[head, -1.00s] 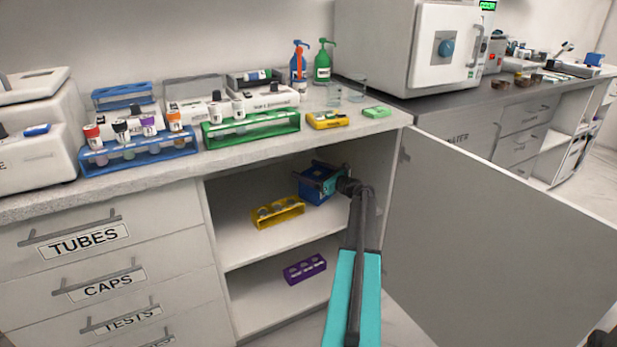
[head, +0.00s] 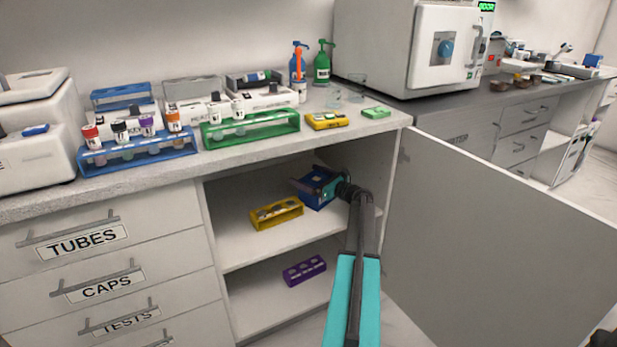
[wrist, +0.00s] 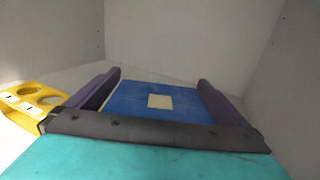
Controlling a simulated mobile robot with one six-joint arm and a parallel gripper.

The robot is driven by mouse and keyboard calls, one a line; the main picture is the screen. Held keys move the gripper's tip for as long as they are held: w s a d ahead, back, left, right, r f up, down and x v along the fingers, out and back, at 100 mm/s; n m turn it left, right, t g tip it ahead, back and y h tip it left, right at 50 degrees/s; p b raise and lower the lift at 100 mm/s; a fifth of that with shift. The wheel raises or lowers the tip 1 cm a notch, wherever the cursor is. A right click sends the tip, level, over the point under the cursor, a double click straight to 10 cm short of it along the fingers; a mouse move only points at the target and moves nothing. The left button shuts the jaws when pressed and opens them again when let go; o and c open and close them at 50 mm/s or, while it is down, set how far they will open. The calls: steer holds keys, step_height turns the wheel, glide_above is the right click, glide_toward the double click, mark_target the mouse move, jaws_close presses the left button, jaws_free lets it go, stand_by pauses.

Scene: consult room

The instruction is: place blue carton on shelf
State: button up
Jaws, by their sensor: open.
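The blue carton (head: 318,197) sits on the upper shelf (head: 243,248) inside the open cabinet, near its right side. In the wrist view the carton (wrist: 128,101) shows its blue top with a pale square label. My gripper (head: 310,186) is at the carton, inside the cabinet. In the wrist view its dark fingers (wrist: 155,88) stand apart, one on each side of the carton. Whether either finger touches the carton cannot be told. The carton's lower part is hidden in the wrist view.
A yellow rack (head: 276,213) stands just left of the carton on the same shelf. A purple rack (head: 304,270) is on the lower shelf. The cabinet door (head: 490,245) stands open at right. The counter above carries several racks and bottles.

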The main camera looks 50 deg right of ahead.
steer(key=shift+r, duration=0.15)
steer(key=shift+s, duration=0.25)
steer(key=s+p, duration=0.2)
steer(key=s, duration=0.9)
steer(key=shift+s, duration=0.25)
